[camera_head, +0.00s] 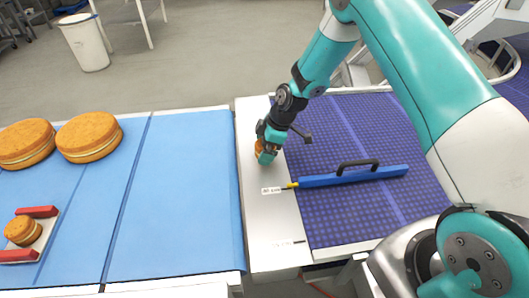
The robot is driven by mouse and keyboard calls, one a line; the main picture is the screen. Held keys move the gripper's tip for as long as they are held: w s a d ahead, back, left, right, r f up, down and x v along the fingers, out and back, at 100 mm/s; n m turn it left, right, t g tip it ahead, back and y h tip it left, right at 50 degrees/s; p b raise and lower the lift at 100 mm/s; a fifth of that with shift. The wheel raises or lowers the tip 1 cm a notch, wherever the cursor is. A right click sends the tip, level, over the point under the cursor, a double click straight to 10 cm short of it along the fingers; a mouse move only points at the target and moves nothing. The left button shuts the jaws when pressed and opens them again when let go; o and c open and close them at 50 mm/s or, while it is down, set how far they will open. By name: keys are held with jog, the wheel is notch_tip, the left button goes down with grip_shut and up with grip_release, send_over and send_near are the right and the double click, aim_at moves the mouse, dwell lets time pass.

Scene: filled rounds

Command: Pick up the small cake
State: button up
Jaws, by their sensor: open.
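The small cake (22,230) is a short, round, golden-brown layered cake. It sits between two red bars (35,212) on a small pale tray (46,228) at the lower left, on the blue surface. My gripper (264,157) is far to the right of it, over the pale strip between the blue surface and the purple mat. It points down, and its jaws are small and partly hidden here. It is open, and I see nothing held in it.
Two larger layered cakes (89,137) (26,143) lie at the back left. The blue surface (190,190) right of them is clear. A blue bar with a black handle (350,177) lies on the purple mat (350,220). A white bin (84,42) stands on the floor behind.

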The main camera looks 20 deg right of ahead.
jog(key=shift+r, duration=0.1)
jog(key=c, duration=0.7)
jog(key=shift+r, duration=0.1)
jog(key=shift+c, duration=0.2)
